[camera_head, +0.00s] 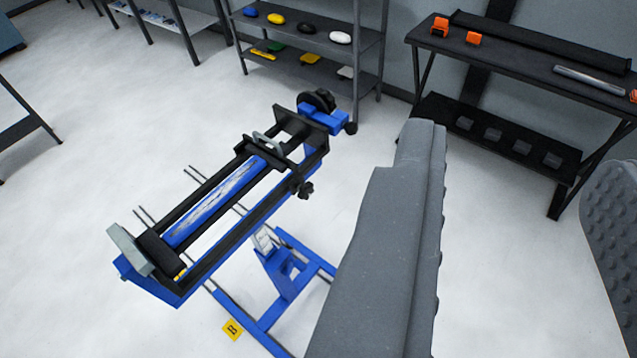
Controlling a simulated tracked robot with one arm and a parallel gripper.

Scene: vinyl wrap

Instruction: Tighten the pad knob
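A blue and black machine (215,210) stands on a blue floor frame (290,275) left of centre. A small black lobed knob (305,189) sticks out from its near right side. A larger black knob or wheel (318,99) sits at its far end, by a blue block (325,118), with a small round black knob (351,128) beside it. I cannot tell which of these is the pad knob. My gripper (512,155) shows two grey fingers wide apart, with nothing between them. It is right of the machine and appears clear of every knob.
A grey shelf (300,67) with coloured items stands behind the machine. A dark workbench (520,65) with orange items and a grey roll is at the upper right. A yellow "B" marker (232,330) lies near the frame. White floor is open at left.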

